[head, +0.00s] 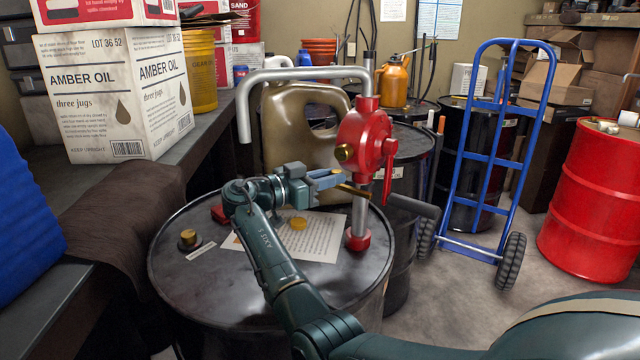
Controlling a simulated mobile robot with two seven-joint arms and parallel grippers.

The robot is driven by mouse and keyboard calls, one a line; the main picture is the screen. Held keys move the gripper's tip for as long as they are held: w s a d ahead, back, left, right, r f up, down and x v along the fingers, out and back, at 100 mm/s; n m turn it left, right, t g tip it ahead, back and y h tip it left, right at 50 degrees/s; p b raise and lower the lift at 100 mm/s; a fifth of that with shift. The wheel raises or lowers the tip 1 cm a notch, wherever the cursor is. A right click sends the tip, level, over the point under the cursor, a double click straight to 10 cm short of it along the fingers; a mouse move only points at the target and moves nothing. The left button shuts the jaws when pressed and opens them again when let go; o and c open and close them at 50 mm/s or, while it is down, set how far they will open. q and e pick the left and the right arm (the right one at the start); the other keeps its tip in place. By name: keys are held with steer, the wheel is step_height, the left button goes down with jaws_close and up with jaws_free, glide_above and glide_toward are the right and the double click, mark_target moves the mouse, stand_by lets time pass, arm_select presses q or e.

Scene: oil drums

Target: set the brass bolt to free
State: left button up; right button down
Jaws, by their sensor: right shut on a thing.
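The red hand pump (362,135) stands on a steel pipe with a red collar, on the dark drum (190,290). The brass bolt (354,190) shows as a short brass bar low on the pump, just left of the red crank arm. My right gripper (340,180) reaches it from the left, and its blue fingers are shut on the bolt's left end. The fingers partly hide that end, and I cannot read the bolt's setting. A round brass knob (344,153) sits on the pump body above. My left gripper is not in view.
The pump's crank grip (413,206) sticks out to the right, and its bent grey spout (300,74) passes above my gripper. A paper sheet (320,240), a yellow cap (298,223) and a brass bung (188,240) lie on the drum. A blue hand truck (483,165) stands right.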

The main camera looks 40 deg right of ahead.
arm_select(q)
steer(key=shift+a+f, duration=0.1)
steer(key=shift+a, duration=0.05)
arm_select(e)
steer(key=shift+w+a+r, duration=0.1)
steer(key=shift+w, duration=0.05)
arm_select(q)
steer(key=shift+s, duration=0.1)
arm_select(e)
steer(key=c, duration=1.3)
jaws_free()
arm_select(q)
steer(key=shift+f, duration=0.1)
arm_select(e)
steer(key=shift+a, duration=0.1)
arm_select(q)
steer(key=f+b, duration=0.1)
steer(key=b, duration=0.2)
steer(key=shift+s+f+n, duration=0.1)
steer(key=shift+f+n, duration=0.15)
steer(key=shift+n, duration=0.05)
arm_select(e)
steer(key=a, duration=0.8)
steer(key=w+a, duration=0.1)
steer(key=a, duration=0.4)
